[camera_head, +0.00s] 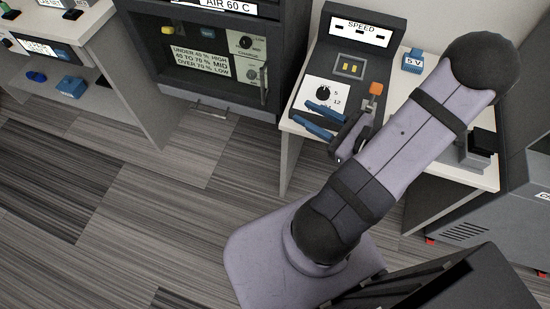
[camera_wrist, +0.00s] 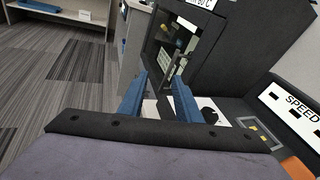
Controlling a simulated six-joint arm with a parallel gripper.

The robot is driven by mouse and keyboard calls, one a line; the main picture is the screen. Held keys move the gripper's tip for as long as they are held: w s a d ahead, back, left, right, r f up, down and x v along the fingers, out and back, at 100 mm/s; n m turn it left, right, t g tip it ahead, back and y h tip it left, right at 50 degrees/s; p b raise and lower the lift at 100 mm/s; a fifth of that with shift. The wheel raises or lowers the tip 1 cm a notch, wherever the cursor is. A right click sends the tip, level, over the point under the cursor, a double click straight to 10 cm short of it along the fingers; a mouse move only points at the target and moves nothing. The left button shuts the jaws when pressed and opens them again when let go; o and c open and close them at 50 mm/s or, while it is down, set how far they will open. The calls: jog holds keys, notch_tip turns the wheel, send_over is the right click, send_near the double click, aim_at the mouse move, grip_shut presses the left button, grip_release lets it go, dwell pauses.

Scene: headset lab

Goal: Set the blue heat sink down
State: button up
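My gripper (camera_head: 301,111) is over the front left part of the right-hand bench, beside the white dial panel. Its two blue fingers stand apart, and I see nothing held between them; the gap also shows empty in the wrist view (camera_wrist: 157,78). A small blue block (camera_head: 207,32) sits inside the dark chamber, behind my gripper and to the left. Another blue block (camera_head: 70,85) and a flat blue piece (camera_head: 36,76) lie on the lower shelf at the far left. I cannot tell for sure which blue piece is the heat sink.
The bench (camera_head: 448,165) carries a SPEED display (camera_head: 360,32), a dial panel (camera_head: 318,86), an orange piece (camera_head: 376,88) and a blue 5 V box (camera_head: 412,62). The chamber (camera_head: 165,75) holds a yellow piece (camera_head: 167,30) and a printed sign (camera_head: 201,62). The striped floor is clear.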

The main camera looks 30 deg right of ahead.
jog(key=s+a+f+n+g+y, duration=0.1)
jog(key=s+a+n+g+y, duration=0.15)
jog(key=a+n+g, duration=0.35)
jog(key=s+a+n+g+y, duration=0.25)
jog(key=a+n+g, duration=0.2)
jog(key=a, duration=0.45)
jog(key=s+f+n+g+h, duration=0.3)
jog(key=s+n+g+h, duration=0.35)
jog(key=n, duration=0.65)
jog(key=w+n+h, duration=0.1)
jog(key=w+r+n+t+h, duration=0.1)
jog(key=w+n+h, duration=0.1)
jog(key=w+r+n+t+h, duration=0.1)
jog(key=w+n, duration=0.1)
jog(key=shift+w+d+n+h, duration=0.1)
jog(key=shift+n+h, duration=0.15)
jog(key=shift+h, duration=0.1)
notch_tip(320, 180, up, 18)
jog(key=p, duration=1.8)
